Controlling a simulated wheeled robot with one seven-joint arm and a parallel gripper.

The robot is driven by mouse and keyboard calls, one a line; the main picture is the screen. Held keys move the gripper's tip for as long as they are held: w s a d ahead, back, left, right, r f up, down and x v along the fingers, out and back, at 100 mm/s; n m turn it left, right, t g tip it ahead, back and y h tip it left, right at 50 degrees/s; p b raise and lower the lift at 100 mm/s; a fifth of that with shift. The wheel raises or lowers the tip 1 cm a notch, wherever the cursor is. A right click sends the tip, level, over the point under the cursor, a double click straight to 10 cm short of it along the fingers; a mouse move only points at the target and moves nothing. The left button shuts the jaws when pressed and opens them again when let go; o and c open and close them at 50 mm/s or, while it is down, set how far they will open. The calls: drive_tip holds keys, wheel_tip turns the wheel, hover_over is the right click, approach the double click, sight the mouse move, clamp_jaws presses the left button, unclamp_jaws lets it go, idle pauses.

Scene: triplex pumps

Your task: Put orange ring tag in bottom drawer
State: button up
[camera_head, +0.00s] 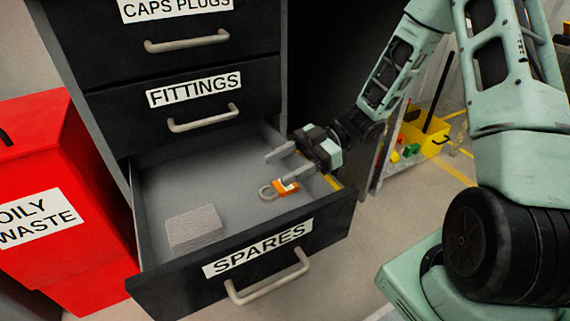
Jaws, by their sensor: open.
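The orange ring tag (285,188) has an orange body and a grey ring (267,193) at its left. It is inside or just above the open bottom drawer (158,262), labelled SPARES, toward the right side. I cannot tell for certain whether it rests on the drawer floor. My gripper (281,165) reaches in over the drawer from the right with its fingers apart. The tag is beside the nearer finger, and no grip on it shows. A grey block (194,228) lies in the left front of the drawer.
Shut drawers labelled FITTINGS (240,115) and CAPS PLUGS (130,45) are above. A red OILY WASTE bin (75,160) stands at the left. A yellow container (432,143) with coloured items is behind at the right. The drawer floor's middle is clear.

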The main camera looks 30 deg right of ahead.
drive_tip(key=p+v, duration=0.6)
drive_tip(key=v, duration=0.6)
drive_tip(key=shift+r, duration=0.4)
drive_tip(key=shift+d, duration=0.1)
